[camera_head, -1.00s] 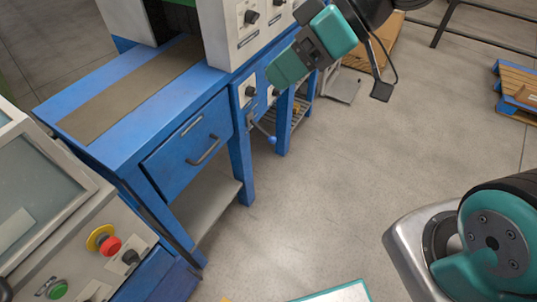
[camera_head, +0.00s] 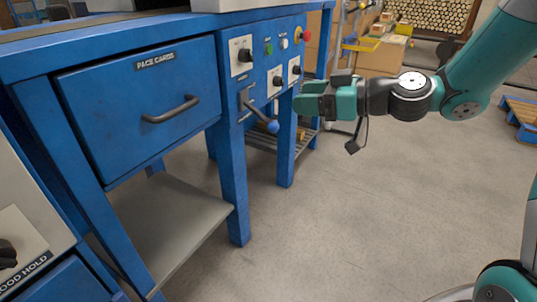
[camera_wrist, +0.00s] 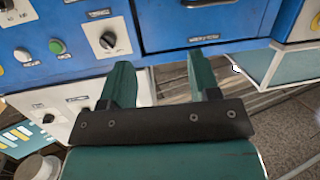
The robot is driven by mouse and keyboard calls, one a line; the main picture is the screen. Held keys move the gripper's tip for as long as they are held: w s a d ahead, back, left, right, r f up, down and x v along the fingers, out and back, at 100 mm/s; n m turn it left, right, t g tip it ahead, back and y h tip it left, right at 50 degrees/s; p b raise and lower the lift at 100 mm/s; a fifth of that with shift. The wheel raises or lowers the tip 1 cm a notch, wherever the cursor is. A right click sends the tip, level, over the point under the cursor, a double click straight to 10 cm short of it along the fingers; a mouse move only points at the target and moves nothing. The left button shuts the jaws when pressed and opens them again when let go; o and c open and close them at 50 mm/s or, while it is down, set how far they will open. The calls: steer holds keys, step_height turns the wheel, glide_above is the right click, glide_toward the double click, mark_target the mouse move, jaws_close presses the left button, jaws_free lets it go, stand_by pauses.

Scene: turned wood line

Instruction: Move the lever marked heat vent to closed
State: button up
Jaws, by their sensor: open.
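A lever with a blue ball end (camera_head: 272,126) sticks out from a plate on the front of the blue bench, below the knob panels. Its arm slants down and to the right in the head view. Any marking on its plate is too small to read. My gripper (camera_head: 299,103) is just right of and above the ball in the head view, apart from it. In the wrist view the two green fingers of my gripper (camera_wrist: 161,76) are spread with nothing between them. I cannot make out the lever surely in the wrist view.
A drawer (camera_head: 145,105) marked Pace Cards is left of the lever. Black knobs (camera_head: 245,55), a green button (camera_head: 268,48) and a red button (camera_head: 305,34) sit above the lever. A bench leg (camera_head: 287,150) stands close by. The floor (camera_head: 330,230) in front is clear.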

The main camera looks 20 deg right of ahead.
mark_target(277, 125)
steer(key=w+d+f+m+t+h+b, duration=0.1)
steer(key=w+d+f+t+b, duration=0.1)
steer(key=d+f+b, duration=0.4)
steer(key=w+d+f+t+b, duration=0.1)
steer(key=w+f+t+b, duration=0.1)
steer(key=f+b, duration=0.45)
steer(key=p+x, duration=0.1)
steer(key=x, duration=0.4)
steer(key=f+p+x, duration=0.1)
steer(key=x, duration=0.4)
steer(key=p+x, duration=0.1)
steer(key=x, duration=0.4)
steer(key=shift+w+f, duration=0.15)
steer(key=shift+w, duration=0.15)
steer(key=shift+w+a, duration=0.45)
steer(key=shift+w, duration=0.15)
steer(key=shift+c, duration=0.4)
jaws_close()
